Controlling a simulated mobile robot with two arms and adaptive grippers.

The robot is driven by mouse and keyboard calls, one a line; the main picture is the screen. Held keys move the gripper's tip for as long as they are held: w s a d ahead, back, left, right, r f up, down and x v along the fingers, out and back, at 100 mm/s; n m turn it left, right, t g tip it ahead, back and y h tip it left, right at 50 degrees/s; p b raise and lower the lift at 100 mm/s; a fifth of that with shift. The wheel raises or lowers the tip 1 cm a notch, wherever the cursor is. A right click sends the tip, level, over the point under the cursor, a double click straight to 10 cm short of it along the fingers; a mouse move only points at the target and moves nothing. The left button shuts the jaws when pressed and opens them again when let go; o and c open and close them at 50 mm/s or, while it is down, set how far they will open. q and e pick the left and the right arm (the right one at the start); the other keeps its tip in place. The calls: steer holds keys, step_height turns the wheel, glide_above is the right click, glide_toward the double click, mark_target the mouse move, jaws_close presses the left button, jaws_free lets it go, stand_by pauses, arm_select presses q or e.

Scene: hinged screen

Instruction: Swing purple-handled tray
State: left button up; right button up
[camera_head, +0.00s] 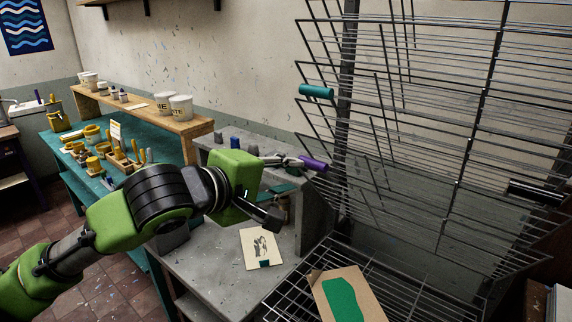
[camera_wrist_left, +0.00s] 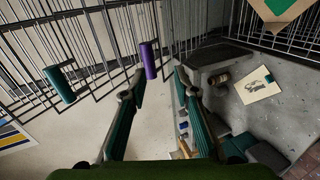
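The purple handle (camera_head: 313,163) sits at the left edge of a wire tray (camera_head: 400,185), which is tilted up in a dark metal rack. My left gripper (camera_head: 290,162) reaches it from the left in the head view. In the left wrist view, the purple handle (camera_wrist_left: 149,60) stands between and just beyond the fingertips of my left gripper (camera_wrist_left: 157,80). The fingers are spread apart with nothing clearly held. I cannot tell whether a finger touches the handle. My right gripper is not in view.
A teal handle (camera_head: 316,92) is on a higher tray. Below, a flat wire tray (camera_head: 290,290) holds a brown card with a green shape (camera_head: 343,298). A grey counter (camera_head: 205,275) carries a drawing (camera_head: 261,248). A dark cylindrical piece (camera_head: 535,192) is at the right.

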mark_target(310, 164)
arm_select(q)
step_height(310, 164, up, 2)
steer(key=shift+s+d+n, duration=0.1)
steer(key=shift+n, duration=0.3)
steer(key=b+x, duration=0.1)
steer(key=x, duration=0.7)
steer(key=shift+r, duration=0.1)
steer(key=shift+c, duration=0.4)
jaws_close()
